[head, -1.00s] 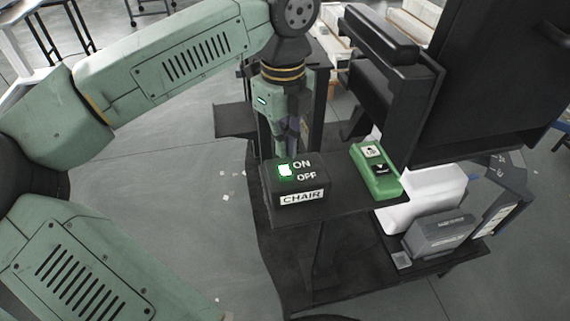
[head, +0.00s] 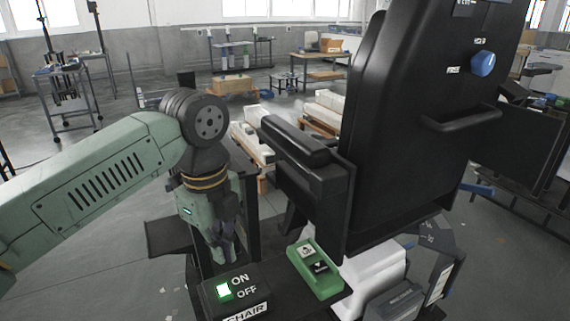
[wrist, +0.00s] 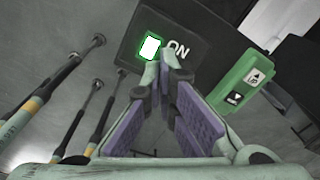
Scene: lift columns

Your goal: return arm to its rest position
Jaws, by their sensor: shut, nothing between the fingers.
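My arm reaches in from the left in the head view, and my gripper (head: 226,252) points down just behind the black switch box. In the wrist view my gripper (wrist: 168,62) shows its two purple-padded fingers converging at the tips, shut and empty. The black box (head: 237,296) carries ON, OFF and CHAIR labels and a lit green-white switch. The lit switch (wrist: 151,47) lies just beyond the fingertips in the wrist view. I cannot tell whether the tips touch the box.
A green two-button control (head: 316,268) sits right of the switch box. A large black chair (head: 400,130) with an armrest (head: 297,141) stands close on the right. Open grey floor (head: 60,285) lies to the left. Tables and white beams stand farther back.

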